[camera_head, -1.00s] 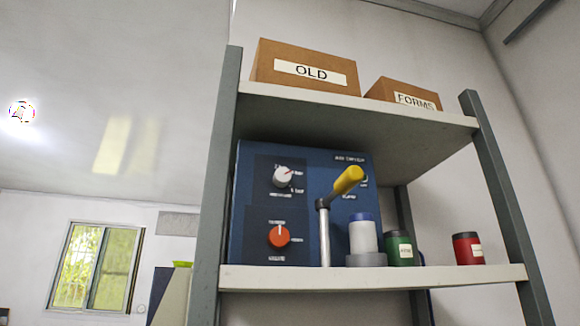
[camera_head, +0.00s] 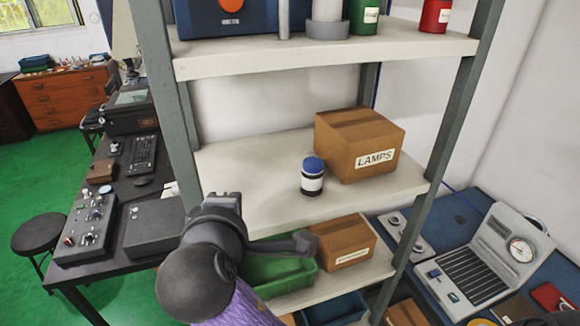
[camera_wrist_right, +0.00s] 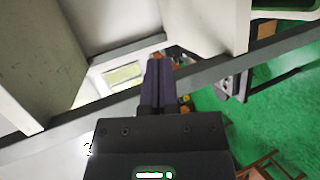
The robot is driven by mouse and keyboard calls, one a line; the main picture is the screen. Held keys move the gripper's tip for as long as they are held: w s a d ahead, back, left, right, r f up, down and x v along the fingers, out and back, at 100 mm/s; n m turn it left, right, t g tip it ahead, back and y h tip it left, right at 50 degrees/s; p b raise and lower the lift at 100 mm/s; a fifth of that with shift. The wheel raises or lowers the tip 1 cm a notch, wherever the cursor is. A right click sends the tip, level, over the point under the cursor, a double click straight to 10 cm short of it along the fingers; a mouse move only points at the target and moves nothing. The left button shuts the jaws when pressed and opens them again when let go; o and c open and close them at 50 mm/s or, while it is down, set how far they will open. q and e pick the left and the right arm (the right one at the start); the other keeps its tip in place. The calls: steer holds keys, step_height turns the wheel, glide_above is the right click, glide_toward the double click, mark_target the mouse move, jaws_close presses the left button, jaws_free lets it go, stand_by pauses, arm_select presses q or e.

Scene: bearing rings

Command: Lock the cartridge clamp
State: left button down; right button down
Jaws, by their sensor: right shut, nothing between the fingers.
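The clamp's grey upright post (camera_head: 284,18) and grey round base (camera_head: 327,28) stand on the upper shelf at the top of the head view. The lower part of the pale cartridge (camera_head: 328,9) is seated in the base. The yellow clamp handle is out of frame now, so its position is hidden. My right gripper (camera_wrist_right: 158,70) shows in the right wrist view, its dark fingers together and empty. One of my arms with a purple sleeve rises from the bottom of the head view, its dark end left of the middle shelf. My left gripper is not identifiable.
A blue-capped jar (camera_head: 312,177) and a LAMPS box (camera_head: 358,145) stand on the middle shelf (camera_head: 255,165). A green can (camera_head: 364,17) and red can (camera_head: 435,15) are right of the clamp. Grey shelf posts (camera_head: 165,90) flank the shelves. A green bin (camera_head: 282,275) sits below.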

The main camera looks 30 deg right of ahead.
steer(key=s+a+r+h, duration=0.1)
steer(key=s+r+h, duration=0.2)
steer(key=r, duration=0.8)
steer(key=s+a+r+h, duration=0.2)
steer(key=s+r+h, duration=0.2)
steer(key=r+h, duration=0.3)
step_height(320, 180, up, 5)
steer(key=shift+a+f+t, duration=0.15)
steer(key=shift+t, duration=0.25)
steer(key=s+d+r+p+x, duration=0.1)
steer(key=s+p+x, duration=0.1)
steer(key=p+x, duration=0.5)
steer(key=x, duration=0.6)
steer(key=shift+s, duration=0.25)
steer(key=shift+d, duration=0.15)
